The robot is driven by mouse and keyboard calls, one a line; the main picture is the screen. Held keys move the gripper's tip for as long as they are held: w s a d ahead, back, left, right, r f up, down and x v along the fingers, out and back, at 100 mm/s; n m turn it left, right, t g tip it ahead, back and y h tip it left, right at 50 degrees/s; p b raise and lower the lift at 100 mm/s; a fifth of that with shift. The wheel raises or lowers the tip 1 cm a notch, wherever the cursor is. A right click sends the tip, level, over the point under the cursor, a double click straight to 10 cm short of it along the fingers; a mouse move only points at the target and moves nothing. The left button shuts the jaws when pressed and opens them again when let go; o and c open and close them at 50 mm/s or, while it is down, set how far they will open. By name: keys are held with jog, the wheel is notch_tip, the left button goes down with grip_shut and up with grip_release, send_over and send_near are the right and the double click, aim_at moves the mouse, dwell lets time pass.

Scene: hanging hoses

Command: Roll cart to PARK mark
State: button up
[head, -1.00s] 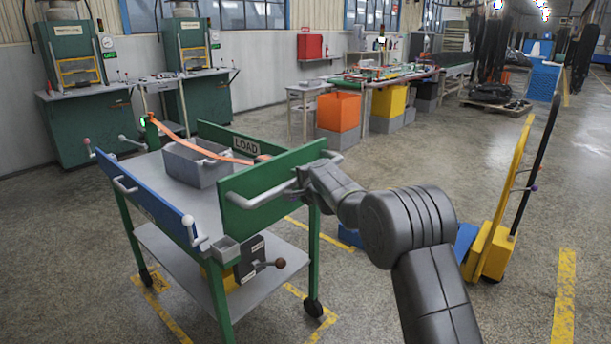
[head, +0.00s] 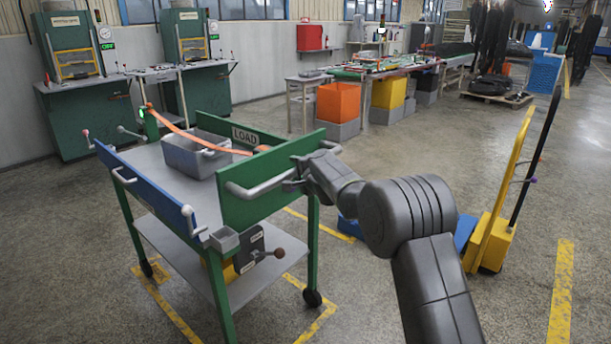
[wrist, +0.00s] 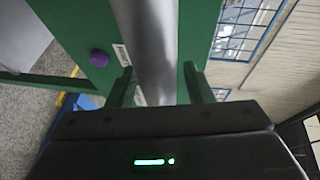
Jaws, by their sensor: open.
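The cart (head: 205,275) has green legs, a grey top and shelf, a blue panel (head: 150,195) on the left and green panels on the right. A "LOAD" label (head: 245,136) shows on the far one. My gripper (head: 290,182) is at the right end of the pale handle (head: 255,191) on the near green panel. In the wrist view, the open fingers of my gripper (wrist: 158,82) stand on either side of the silver handle bar (wrist: 150,45). Yellow floor lines (head: 180,315) lie around the cart's wheels. I cannot read a PARK label.
A grey bin (head: 188,158) sits on the cart, with an orange strip (head: 190,136) above it. A lever with a brown knob (head: 279,253) sticks out from the cart's front. Green machines (head: 80,110) line the back left wall.

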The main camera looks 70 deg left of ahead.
jog(key=b+v, duration=0.6)
jog(key=v, duration=0.7)
jog(key=shift+d, duration=0.2)
jog(key=p+x, duration=0.5)
jog(key=x, duration=0.7)
jog(key=shift+r+p, duration=0.15)
jog(key=shift+p, duration=0.2)
jog(key=shift+p+x, duration=0.5)
jog(key=shift+x, duration=0.4)
jog(key=shift+w+d, duration=0.1)
jog(key=shift+d, duration=0.05)
